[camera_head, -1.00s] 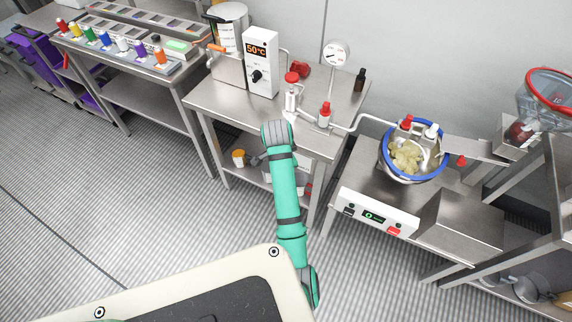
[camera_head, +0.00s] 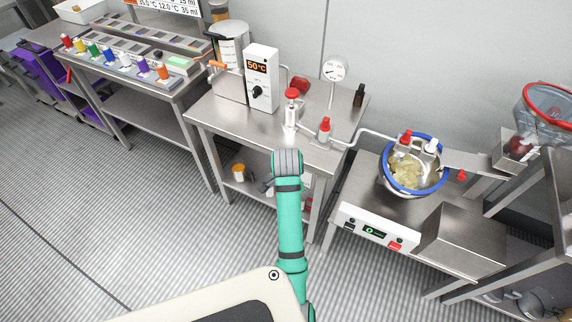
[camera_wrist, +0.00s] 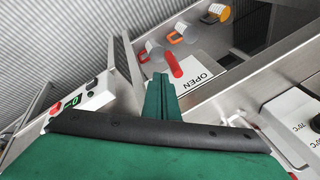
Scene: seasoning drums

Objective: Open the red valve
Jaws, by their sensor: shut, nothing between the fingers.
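In the wrist view, a red handle (camera_wrist: 174,65) sticks up beside a white plate marked OPEN (camera_wrist: 200,76); it looks like the valve's lever. My gripper (camera_wrist: 159,78) is shut and empty, its green fingers pointing at the handle. The tips look close to the handle's lower end; I cannot tell whether they touch. In the head view, my gripper is hidden behind my green arm. A small red part (camera_head: 308,204) shows beside my arm below the table's front edge; I cannot tell whether it is the same handle.
To the right stands a blue-rimmed bowl (camera_head: 443,160) above a control panel (camera_head: 374,231). Striped floor is free at left.

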